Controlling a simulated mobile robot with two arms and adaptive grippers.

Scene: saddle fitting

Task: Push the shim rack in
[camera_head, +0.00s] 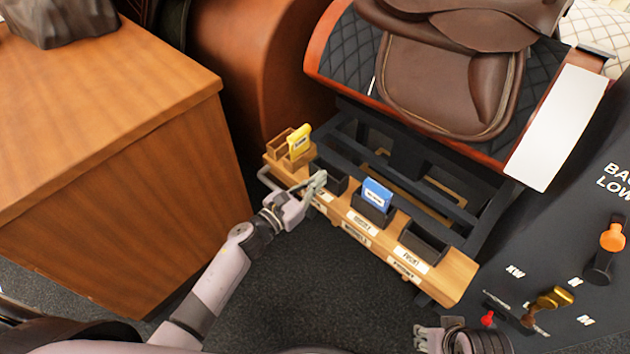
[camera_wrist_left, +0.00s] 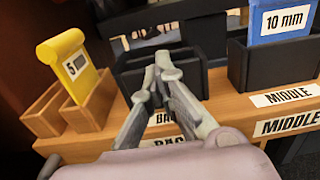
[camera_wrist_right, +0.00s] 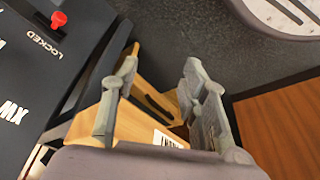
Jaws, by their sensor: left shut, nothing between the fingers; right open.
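The shim rack (camera_head: 345,222) is a long wooden bar with black pockets and white labels, standing out in front of the dark frame under the saddle. A blue 10 mm shim (camera_head: 377,194) sits in the middle pocket, and a yellow 5 mm shim (camera_head: 299,141) sits in a wooden holder at the left end. My left gripper (camera_head: 318,180) is shut and empty at the front of the rack by the back pocket (camera_wrist_left: 190,72); I cannot tell whether it touches. My right gripper (camera_head: 420,332) is low, apart from the rack; in its wrist view it is open (camera_wrist_right: 160,85).
A wooden cabinet (camera_head: 110,130) stands at the left. A brown saddle (camera_head: 450,80) rests above the rack. A dark panel (camera_head: 580,260) with an orange-knobbed lever (camera_head: 611,238), a brass lever and a red knob stands at the right. Grey carpet lies in front.

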